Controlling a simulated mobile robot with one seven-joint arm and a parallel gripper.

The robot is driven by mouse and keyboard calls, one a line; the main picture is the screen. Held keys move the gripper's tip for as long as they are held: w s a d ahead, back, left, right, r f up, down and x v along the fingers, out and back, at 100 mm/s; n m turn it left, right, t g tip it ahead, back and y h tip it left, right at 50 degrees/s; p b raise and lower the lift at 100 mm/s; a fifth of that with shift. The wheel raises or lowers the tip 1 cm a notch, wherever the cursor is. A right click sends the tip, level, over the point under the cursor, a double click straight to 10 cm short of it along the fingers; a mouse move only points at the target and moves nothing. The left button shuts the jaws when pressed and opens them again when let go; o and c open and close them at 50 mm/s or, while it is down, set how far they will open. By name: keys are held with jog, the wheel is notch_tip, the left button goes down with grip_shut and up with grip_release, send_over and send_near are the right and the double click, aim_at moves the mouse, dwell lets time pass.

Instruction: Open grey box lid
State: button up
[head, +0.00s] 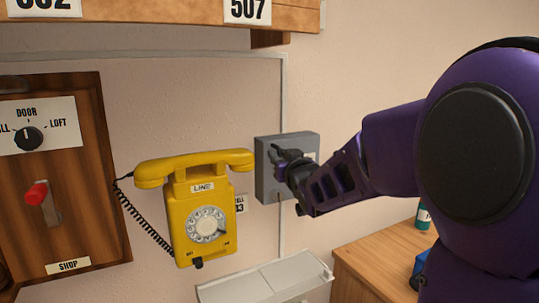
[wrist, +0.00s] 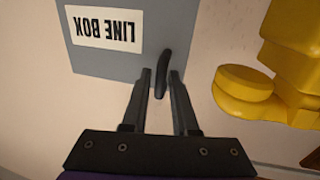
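The grey box (head: 267,184) is fixed to the wall right of the yellow phone, and its lid looks shut. In the wrist view the grey box (wrist: 190,30) appears upside down, with a white "LINE BOX" label (wrist: 104,29). A dark curved handle (wrist: 165,62) stands out at the box's edge. My gripper (head: 284,160) is at the front of the box and hides part of it. In the wrist view my gripper (wrist: 160,76) is open, its fingertips on either side of the handle, with small gaps visible.
The yellow dial phone (head: 185,232) hangs close on the left, its receiver end near the box. A wooden switch panel (head: 85,195) is farther left. Below are a pale grey case (head: 270,283) and a wooden desk (head: 365,255). A wooden shelf (head: 180,15) is above.

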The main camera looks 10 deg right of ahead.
grip_shut()
jog(key=shift+r, duration=0.1)
dwell(1.2)
